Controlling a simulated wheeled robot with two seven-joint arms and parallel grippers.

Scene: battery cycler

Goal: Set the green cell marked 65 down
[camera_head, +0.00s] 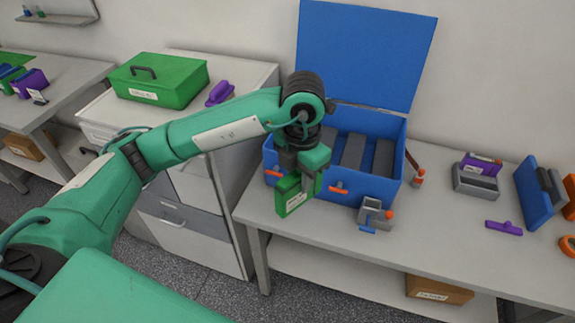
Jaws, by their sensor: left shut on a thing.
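The green cell (288,199) is a flat upright block with a white label that is too small to read. My left gripper (302,180) is shut on its top and points downward. The cell hangs in front of the open blue box (376,192), near the left front part of the grey table (325,232). I cannot tell whether the cell's bottom touches the table. The blue lid (365,55) stands open behind, and dark grey dividers show inside the box. My right gripper is not in view.
A small grey clamp (374,213) with an orange knob stands before the box. To the right are a grey holder (475,182) with a purple block and a purple piece (504,228). A green case (158,80) sits on the left cabinet.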

